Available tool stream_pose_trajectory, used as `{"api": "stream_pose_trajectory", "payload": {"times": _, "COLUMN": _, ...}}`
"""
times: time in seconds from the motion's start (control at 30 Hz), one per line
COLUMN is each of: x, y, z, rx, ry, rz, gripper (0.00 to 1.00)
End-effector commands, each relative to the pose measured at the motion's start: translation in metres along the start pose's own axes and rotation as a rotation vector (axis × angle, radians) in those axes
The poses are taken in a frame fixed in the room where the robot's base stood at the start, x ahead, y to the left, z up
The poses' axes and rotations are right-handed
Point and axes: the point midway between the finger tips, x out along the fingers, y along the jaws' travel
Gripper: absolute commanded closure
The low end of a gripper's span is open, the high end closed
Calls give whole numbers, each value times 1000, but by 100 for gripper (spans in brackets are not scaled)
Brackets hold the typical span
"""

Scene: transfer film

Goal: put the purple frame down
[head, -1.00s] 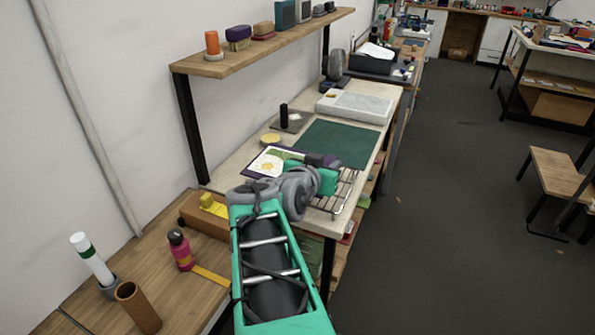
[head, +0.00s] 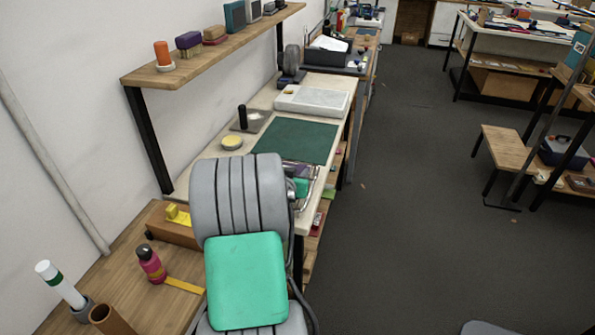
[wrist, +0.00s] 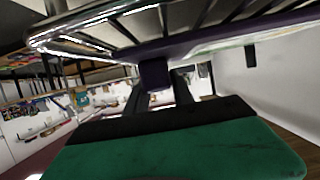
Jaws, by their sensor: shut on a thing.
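The purple frame (wrist: 215,40) crosses the upper part of the wrist view, with a purple block (wrist: 153,72) on its near side. My gripper (wrist: 160,84) is shut on that block, its dark fingers on either side. A metal wire rack (wrist: 95,32) shows close beside the frame in the wrist view; I cannot tell whether they touch.
A green mat (head: 293,141), a yellow round tin (head: 231,141), a white slab (head: 312,101) and a black post (head: 243,118) stand on the pale bench. A shelf (head: 215,45) runs above.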

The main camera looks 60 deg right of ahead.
Motion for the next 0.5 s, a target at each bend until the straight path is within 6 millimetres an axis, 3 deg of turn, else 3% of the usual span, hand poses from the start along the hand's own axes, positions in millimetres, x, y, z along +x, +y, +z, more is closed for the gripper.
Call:
{"api": "stream_pose_trajectory", "payload": {"times": 0.23, "x": 1, "y": 0, "z": 3, "rx": 0, "ry": 2, "rz": -1, "gripper": 100}}
{"api": "stream_pose_trajectory", "payload": {"times": 0.27, "x": 1, "y": 0, "z": 2, "rx": 0, "ry": 1, "rz": 0, "gripper": 70}}
{"api": "stream_pose_trajectory", "payload": {"times": 0.5, "x": 0, "y": 0, "z": 1, "rx": 0, "ry": 1, "rz": 0, "gripper": 50}}
